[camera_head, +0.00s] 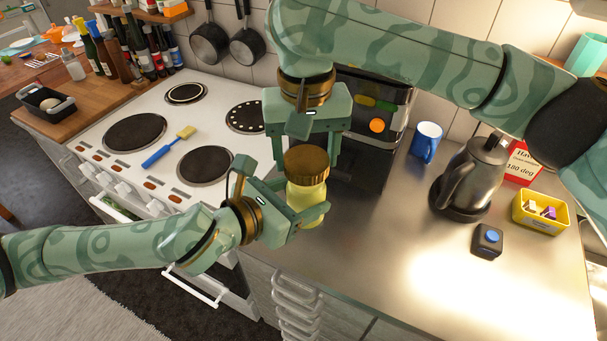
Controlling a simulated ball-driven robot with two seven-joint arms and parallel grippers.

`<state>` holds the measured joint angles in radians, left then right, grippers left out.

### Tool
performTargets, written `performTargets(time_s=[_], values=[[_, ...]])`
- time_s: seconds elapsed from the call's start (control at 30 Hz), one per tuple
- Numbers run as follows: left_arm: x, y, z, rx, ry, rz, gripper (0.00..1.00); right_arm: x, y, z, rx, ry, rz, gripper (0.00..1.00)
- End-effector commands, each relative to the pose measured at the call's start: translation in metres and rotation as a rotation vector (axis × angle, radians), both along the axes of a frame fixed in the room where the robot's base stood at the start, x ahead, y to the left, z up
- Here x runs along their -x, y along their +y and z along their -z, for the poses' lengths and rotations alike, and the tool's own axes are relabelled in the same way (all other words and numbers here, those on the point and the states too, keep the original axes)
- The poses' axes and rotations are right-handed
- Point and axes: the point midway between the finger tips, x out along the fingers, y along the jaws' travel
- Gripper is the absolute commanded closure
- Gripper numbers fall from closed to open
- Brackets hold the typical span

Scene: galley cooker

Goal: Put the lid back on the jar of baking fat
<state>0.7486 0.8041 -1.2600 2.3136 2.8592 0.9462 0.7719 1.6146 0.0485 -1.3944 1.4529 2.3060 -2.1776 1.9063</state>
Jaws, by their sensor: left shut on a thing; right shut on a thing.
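The jar of baking fat (304,197) is pale yellow and stands upright near the middle of the view, over the counter's front left part. My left gripper (290,201) comes in from the left, low down, and is shut on the jar's body. The gold-brown lid (306,164) is at the top of the jar, level and lined up with it. My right gripper (306,153) points down from above and is shut on the lid. No gap shows between lid and jar, but I cannot tell whether the lid is fully seated.
The white cooker (150,180) lies to the left, with a blue brush (165,148) on it. A coffee machine (378,112) stands close behind my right gripper. A kettle (470,178), blue mug (426,142) and yellow box (540,214) stand right. The counter's front middle is clear.

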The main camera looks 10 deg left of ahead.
Motion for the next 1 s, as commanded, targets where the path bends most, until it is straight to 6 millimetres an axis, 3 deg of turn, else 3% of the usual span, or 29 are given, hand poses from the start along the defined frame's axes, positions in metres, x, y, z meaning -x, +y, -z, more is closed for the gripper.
performTargets(time_s=[0.37,0.73,1.0], values=[[0.0,0.0,-0.001,0.001,-0.002,0.0,0.77,0.0,0.0,0.001,-0.001,0.001,0.001,0.62],[0.0,0.0,-0.001,0.001,-0.002,0.0,0.77,0.0,0.0,0.018,0.0,0.0,0.0,0.62],[0.0,0.0,-0.001,0.001,-0.002,0.0,0.77,0.0,0.0,0.019,0.0,0.0,0.0,0.62]])
